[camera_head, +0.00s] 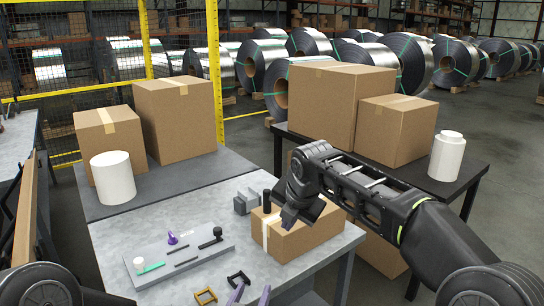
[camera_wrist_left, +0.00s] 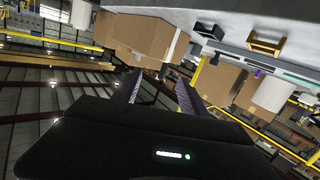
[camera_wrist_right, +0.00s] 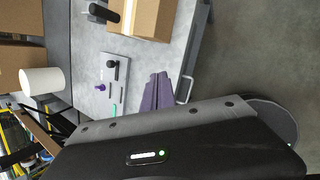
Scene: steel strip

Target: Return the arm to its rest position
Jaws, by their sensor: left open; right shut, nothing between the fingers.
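A grey plate (camera_head: 205,252) with small parts lies on the table. A yellow frame (camera_head: 205,297) and a black frame (camera_head: 238,278) lie near its front. A grey block (camera_head: 246,202) stands behind. A white canister (camera_head: 113,178) and large boxes (camera_head: 174,117) stand back left; more boxes (camera_head: 397,128) stand right.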

